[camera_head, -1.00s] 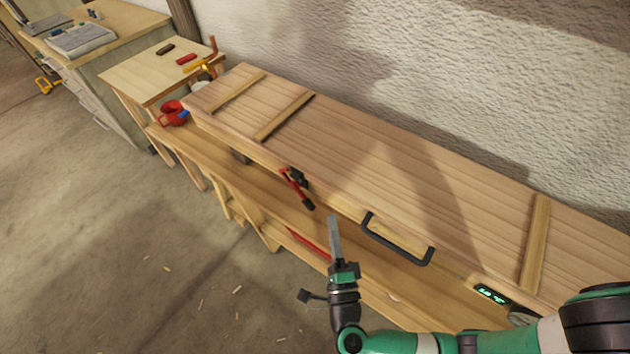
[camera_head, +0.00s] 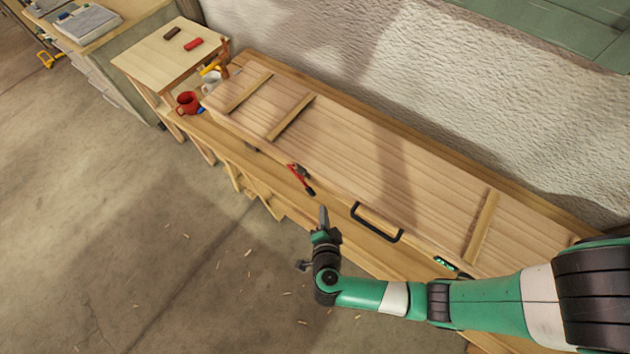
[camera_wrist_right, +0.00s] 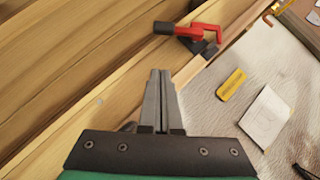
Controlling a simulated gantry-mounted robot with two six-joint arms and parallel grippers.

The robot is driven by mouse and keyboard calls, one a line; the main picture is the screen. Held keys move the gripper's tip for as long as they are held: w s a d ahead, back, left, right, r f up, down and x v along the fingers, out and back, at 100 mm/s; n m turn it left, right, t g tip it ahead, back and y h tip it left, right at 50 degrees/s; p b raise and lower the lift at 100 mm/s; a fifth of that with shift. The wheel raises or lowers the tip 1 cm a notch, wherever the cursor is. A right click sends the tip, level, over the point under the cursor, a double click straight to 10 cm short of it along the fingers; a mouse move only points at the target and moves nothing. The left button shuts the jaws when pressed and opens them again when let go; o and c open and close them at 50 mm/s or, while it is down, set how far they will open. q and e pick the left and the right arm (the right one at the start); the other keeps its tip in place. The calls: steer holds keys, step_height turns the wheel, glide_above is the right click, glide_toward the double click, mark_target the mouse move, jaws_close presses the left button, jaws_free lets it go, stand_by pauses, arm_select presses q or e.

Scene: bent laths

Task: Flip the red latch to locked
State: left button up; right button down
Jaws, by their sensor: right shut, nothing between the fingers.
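The red latch (camera_head: 300,179) is on the front edge of the long wooden chest, left of the black handle. Its red lever slants down to the right and ends in a dark tip. In the right wrist view the red latch (camera_wrist_right: 190,30) shows beyond the fingertips, with a dark mount beside it. My right gripper (camera_head: 323,212) is just below and right of the latch, apart from it. Its fingers (camera_wrist_right: 161,75) are shut together and empty. My left gripper is not in view.
The black handle (camera_head: 377,222) sticks out from the chest right of my gripper. A small green display (camera_head: 446,263) is farther right. A red mug (camera_head: 188,102) and a small table (camera_head: 150,62) stand at the left. The floor in front is open, with scattered shavings.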

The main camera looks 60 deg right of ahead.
mark_target(301, 181)
steer(key=w+d+f+b, duration=0.3)
steer(key=w+d+f, duration=0.1)
steer(key=w+f, duration=0.1)
steer(key=shift+w+d+f+b, duration=0.3)
steer(key=shift+w+d+f, duration=0.1)
steer(key=shift+w, duration=0.25)
steer(key=shift+a, duration=0.1)
